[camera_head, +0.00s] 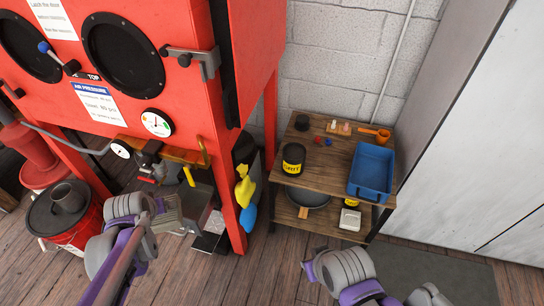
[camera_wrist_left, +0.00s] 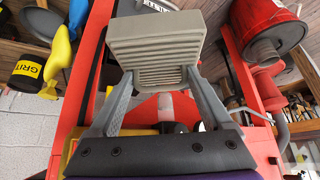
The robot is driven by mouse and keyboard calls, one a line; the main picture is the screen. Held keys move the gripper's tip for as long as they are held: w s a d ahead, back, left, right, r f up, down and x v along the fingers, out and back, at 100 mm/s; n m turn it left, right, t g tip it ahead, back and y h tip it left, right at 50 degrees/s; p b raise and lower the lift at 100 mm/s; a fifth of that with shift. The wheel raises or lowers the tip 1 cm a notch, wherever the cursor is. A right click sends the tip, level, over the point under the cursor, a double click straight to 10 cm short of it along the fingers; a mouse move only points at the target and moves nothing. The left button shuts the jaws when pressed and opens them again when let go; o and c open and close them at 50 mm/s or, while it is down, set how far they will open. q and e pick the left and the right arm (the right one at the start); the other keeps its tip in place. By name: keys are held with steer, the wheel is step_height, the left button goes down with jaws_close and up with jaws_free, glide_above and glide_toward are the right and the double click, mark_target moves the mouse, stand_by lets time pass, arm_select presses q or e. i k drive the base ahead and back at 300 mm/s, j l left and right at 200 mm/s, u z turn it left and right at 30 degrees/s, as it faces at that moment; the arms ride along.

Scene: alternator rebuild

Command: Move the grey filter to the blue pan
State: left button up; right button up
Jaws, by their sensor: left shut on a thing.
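The grey filter (camera_wrist_left: 157,38), a boxy block with a ribbed face, is held between the two fingers of my left gripper (camera_wrist_left: 158,78). In the head view the filter (camera_head: 173,215) is partly hidden by my left gripper (camera_head: 160,211), in front of the red cabinet's lower part. The blue pan (camera_head: 371,168) is a rectangular open tray on the right side of the wooden shelf's top, right of my left gripper and well apart from it. It looks empty. My right arm shows at the bottom, but its fingers are not in view.
The wooden shelf top (camera_head: 325,165) also holds a black GRIT can (camera_head: 293,158), small coloured items and an orange scoop (camera_head: 376,133). The red cabinet's leg (camera_head: 229,195) stands between the filter and the shelf. A red bucket (camera_head: 75,232) is at left.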

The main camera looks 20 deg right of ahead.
mark_target(369, 176)
steer(key=l+z, duration=0.15)
steer(key=z, duration=0.2)
steer(key=i+l+z, duration=0.1)
steer(key=z, duration=0.3)
steer(key=l+z, duration=0.15)
steer(key=z, duration=0.2)
steer(key=i+j+z, duration=0.15)
steer(key=z, duration=0.25)
steer(key=i+j+z, duration=0.1)
steer(key=z, duration=0.3)
steer(key=i+j+z, duration=0.1)
steer(key=j+z, duration=0.3)
steer(key=i+j+z, duration=0.1)
steer(key=i+z, duration=0.35)
steer(key=i, duration=0.1)
